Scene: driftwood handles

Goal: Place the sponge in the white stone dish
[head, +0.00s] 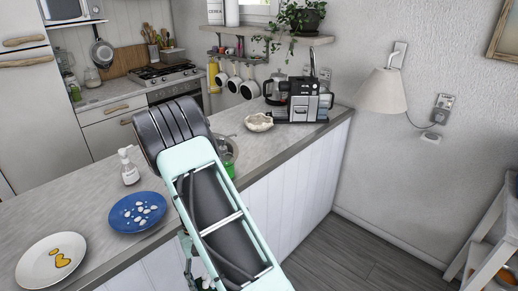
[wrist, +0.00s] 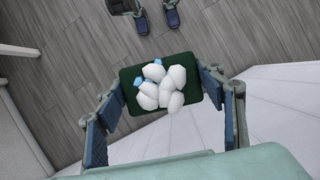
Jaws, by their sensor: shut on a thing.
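The sponge (wrist: 130,76) is a dark green block with white, foam-like lumps and a few light blue bits on top. In the wrist view it sits between the two fingers of my gripper (wrist: 161,94), which is shut on it, held above the wooden floor beside the white counter front. The white stone dish (head: 258,122) is a pale, irregular shallow bowl on the counter, just left of the coffee machine. It looks empty from here. The dish is not in the wrist view. My arm hides part of the counter and sink in the head view.
On the counter (head: 83,209) are a coffee machine (head: 301,99), a soap bottle (head: 128,168), a blue spotted plate (head: 138,212) and a white plate (head: 51,262). A small green thing (head: 230,169) shows beside my arm near the sink. A lamp (head: 382,92) hangs on the wall.

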